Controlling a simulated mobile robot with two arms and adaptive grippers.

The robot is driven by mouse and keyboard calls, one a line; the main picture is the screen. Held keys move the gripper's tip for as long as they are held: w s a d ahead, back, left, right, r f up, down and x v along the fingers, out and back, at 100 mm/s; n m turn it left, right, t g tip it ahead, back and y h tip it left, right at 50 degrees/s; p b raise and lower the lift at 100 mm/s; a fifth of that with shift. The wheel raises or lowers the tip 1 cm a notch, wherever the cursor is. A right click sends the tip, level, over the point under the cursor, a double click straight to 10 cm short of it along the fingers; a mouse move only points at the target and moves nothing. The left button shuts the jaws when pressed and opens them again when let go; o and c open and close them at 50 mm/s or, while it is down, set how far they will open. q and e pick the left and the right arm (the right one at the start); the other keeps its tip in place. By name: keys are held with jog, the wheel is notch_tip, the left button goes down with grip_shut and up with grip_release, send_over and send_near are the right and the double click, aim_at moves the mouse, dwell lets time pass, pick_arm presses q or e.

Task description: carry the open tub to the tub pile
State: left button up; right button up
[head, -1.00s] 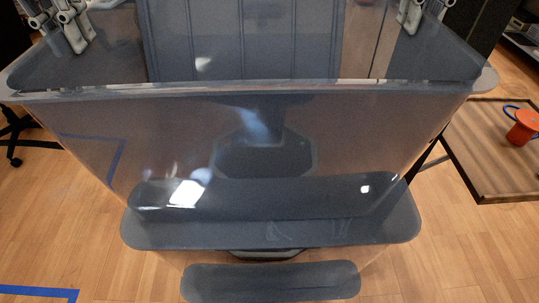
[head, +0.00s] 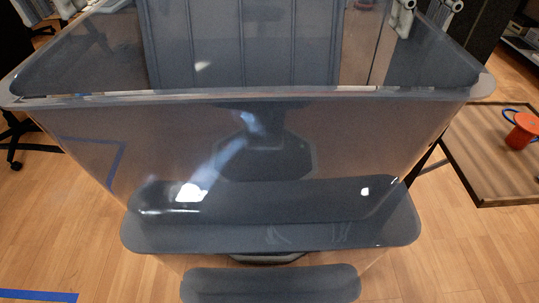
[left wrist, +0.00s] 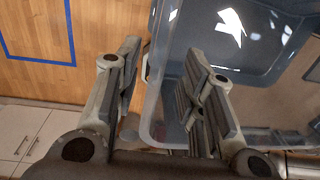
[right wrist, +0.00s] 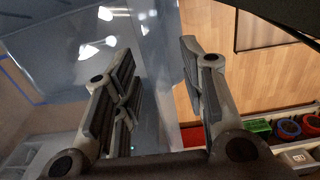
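The large translucent grey open tub (head: 70,130) fills the head view, its wide rim facing me. Below it are more grey rounded tub surfaces (head: 272,283); I cannot tell exactly how they nest or stack. My left gripper (left wrist: 160,55) is open in the left wrist view, with the tub's wall (left wrist: 158,95) between its fingers, apparently unclamped. Only a bit of it shows at the head view's top left. My right gripper (right wrist: 157,55) is open too, with a tub wall (right wrist: 165,80) between its spread fingers. It shows at the head view's top right.
Black chair legs (head: 17,140) are at the left. Bare wooden floor (head: 60,235) with blue tape lies around the tubs.

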pick_arm(q)
notch_tip(320, 180, up, 7)
jog(key=shift+a, duration=0.3)
pick_arm(e)
jog(key=shift+r, duration=0.1)
pick_arm(q)
jog(key=shift+f, duration=0.15)
pick_arm(e)
notch_tip(320, 180, up, 12)
dwell(1.1)
dwell(0.6)
